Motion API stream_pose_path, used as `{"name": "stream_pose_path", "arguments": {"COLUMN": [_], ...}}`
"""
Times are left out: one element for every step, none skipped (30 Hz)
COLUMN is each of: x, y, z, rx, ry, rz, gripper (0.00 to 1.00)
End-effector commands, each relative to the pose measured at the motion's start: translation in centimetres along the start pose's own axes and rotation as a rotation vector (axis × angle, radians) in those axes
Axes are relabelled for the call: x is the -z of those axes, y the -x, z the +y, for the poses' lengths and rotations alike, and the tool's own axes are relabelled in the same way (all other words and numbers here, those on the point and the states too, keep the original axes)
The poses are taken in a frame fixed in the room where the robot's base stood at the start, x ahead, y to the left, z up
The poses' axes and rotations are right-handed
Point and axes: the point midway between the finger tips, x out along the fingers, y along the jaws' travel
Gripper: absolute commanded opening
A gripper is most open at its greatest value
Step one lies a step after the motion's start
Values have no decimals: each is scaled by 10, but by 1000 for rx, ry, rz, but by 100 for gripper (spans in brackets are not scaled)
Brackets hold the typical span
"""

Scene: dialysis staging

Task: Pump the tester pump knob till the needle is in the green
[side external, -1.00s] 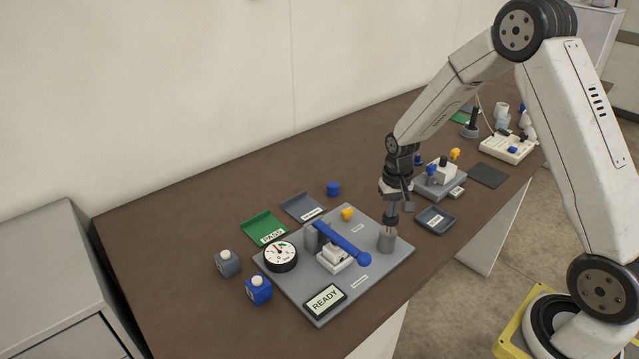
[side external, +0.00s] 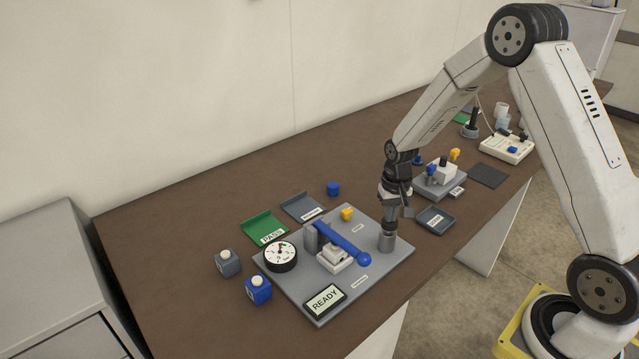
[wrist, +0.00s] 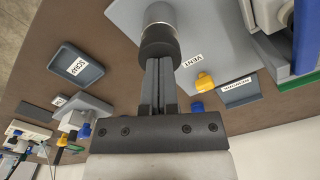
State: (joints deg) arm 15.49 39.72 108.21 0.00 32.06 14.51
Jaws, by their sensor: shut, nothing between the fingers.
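The tester pump is a grey metal cylinder (side external: 387,242) at the right part of the grey tester board (side external: 400,256). My gripper (side external: 389,229) is above the pump and points down. In the wrist view my gripper (wrist: 159,62) is shut with nothing between its fingers, and its tips are at the knob's top, seemingly touching it. The round white gauge (side external: 280,254) stands at the board's left. Its needle seems to point near the top, but is too small to place surely against the green.
A blue lever (side external: 343,243) on a white block and a yellow knob (side external: 347,213) are left of the pump. A READY display (side external: 325,300) is at the board's front. A dark tray (side external: 436,220) lies right of the pump. Bare brown table is at the left front.

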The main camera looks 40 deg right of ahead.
Motion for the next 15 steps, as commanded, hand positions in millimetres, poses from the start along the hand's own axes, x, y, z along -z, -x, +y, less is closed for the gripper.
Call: {"name": "stream_pose_path", "arguments": {"x": [0, 0, 0, 0, 0, 0, 0, 0, 0, 0, 0, 0, 0, 0, 0], "y": [0, 0, 0, 1, 2, 4, 5, 6, 9, 10, 12, 14, 16, 18, 20], "z": [0, 0, 0, 0, 0, 0, 0, 0, 0, 0, 0, 0, 0, 0, 0], "rx": [0, 0, 0, 0, 0, 0, 0, 0, 0, 0, 0, 0, 0, 0, 0], "ry": [0, 0, 0, 0, 0, 0, 0, 0, 0, 0, 0, 0, 0, 0, 0], "rz": [0, 0, 0, 0, 0, 1, 1, 1, 1, 1, 1, 1, 1, 1, 1], "gripper": [0, 0, 0, 0, 0, 0, 0, 0, 0, 0, 0, 0, 0, 0, 0]}}
